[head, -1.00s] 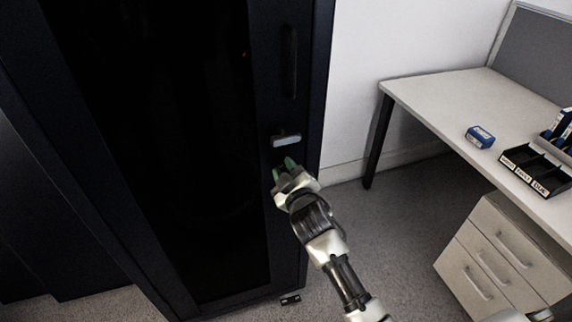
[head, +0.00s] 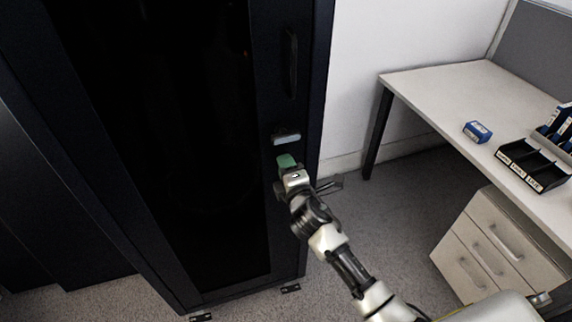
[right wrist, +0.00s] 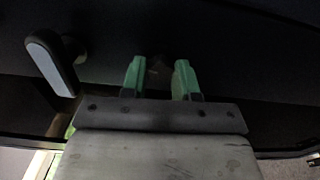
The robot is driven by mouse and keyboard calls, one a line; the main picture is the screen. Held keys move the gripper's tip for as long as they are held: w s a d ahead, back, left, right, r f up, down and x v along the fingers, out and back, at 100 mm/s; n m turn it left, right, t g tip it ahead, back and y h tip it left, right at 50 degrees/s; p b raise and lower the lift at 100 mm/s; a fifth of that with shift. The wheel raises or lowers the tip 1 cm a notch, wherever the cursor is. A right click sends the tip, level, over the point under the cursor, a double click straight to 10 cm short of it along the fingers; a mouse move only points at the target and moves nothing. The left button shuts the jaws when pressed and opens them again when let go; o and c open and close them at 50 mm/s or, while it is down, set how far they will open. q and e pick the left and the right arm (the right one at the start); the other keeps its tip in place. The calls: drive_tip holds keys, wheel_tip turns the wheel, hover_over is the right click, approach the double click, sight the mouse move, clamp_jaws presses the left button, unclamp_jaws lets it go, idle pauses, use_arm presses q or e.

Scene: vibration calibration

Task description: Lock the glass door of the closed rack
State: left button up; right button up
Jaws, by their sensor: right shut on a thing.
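The tall black rack (head: 318,60) stands closed, its dark glass door (head: 160,110) filling its front. A small latch with a pale face (head: 287,138) is on the door's right frame. It also shows at the left of the right wrist view (right wrist: 50,62). My right gripper (head: 286,162) is just below this latch, its green fingertips against the frame. In the right wrist view (right wrist: 159,75) the fingers are shut on a small dark lock part (right wrist: 157,70), which is dim and mostly hidden between them. My left gripper is out of view.
A dark vertical handle (head: 291,65) is above the latch. A white desk (head: 440,90) stands at the right with a blue box (head: 477,131), a black tray (head: 535,165) and a drawer unit (head: 497,245) below. Carpet between rack and desk is clear.

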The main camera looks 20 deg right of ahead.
drive_tip(key=shift+n, duration=1.2)
drive_tip(key=o, duration=0.9)
drive_tip(key=s, duration=1)
drive_tip(key=shift+s+d, duration=0.2)
drive_tip(key=shift+s, duration=0.2)
